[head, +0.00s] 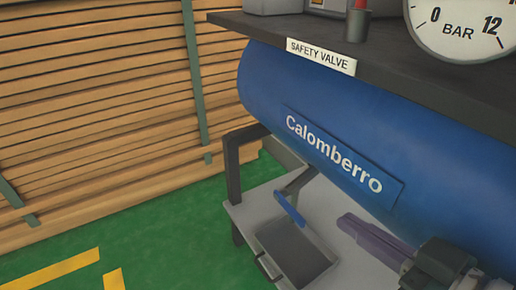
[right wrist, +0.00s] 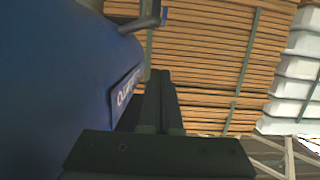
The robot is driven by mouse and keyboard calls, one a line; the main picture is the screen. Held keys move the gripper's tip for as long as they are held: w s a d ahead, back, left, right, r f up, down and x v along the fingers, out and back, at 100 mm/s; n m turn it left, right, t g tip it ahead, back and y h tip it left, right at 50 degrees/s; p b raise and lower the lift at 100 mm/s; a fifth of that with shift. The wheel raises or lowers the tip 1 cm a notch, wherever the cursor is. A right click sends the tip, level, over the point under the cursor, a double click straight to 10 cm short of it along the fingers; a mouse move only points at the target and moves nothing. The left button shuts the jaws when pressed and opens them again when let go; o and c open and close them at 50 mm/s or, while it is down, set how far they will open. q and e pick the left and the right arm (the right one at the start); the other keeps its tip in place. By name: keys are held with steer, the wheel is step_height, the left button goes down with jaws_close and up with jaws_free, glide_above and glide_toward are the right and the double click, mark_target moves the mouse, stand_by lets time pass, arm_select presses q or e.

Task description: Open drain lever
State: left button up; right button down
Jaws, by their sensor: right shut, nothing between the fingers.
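The drain lever (head: 290,208) has a blue handle on a grey stem under the blue tank (head: 330,130) marked Calomberro. The handle slants down to the right above a grey tray. My right gripper (head: 350,224) is to the right of the lever, apart from it, with its fingers together and empty. In the right wrist view the shut fingers (right wrist: 160,80) point up past the tank (right wrist: 60,80). A grey bar with a small blue end (right wrist: 150,18) shows beyond them, probably the lever. My left gripper is not in view.
A grey tray (head: 266,236) with a handle sits on the light grey stand (head: 322,207) below the tank. A dark shelf (head: 390,62) with a pressure gauge (head: 462,22) is above. Stacked wooden boards (head: 90,100) stand at left. Green floor (head: 165,230) is clear.

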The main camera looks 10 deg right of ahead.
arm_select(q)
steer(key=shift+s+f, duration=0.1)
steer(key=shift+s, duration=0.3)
arm_select(e)
steer(key=shift+s, duration=0.3)
steer(key=b, duration=0.4)
glide_above(304, 222)
step_height(304, 222, down, 3)
step_height(304, 222, down, 2)
steer(key=shift+w+f+b, duration=0.15)
steer(key=shift+b, duration=1)
steer(key=shift+f+b, duration=0.4)
steer(key=shift+f, duration=0.2)
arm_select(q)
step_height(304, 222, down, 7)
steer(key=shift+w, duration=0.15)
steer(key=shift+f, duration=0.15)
arm_select(e)
steer(key=shift+s+f, duration=0.25)
steer(key=shift+f, duration=0.1)
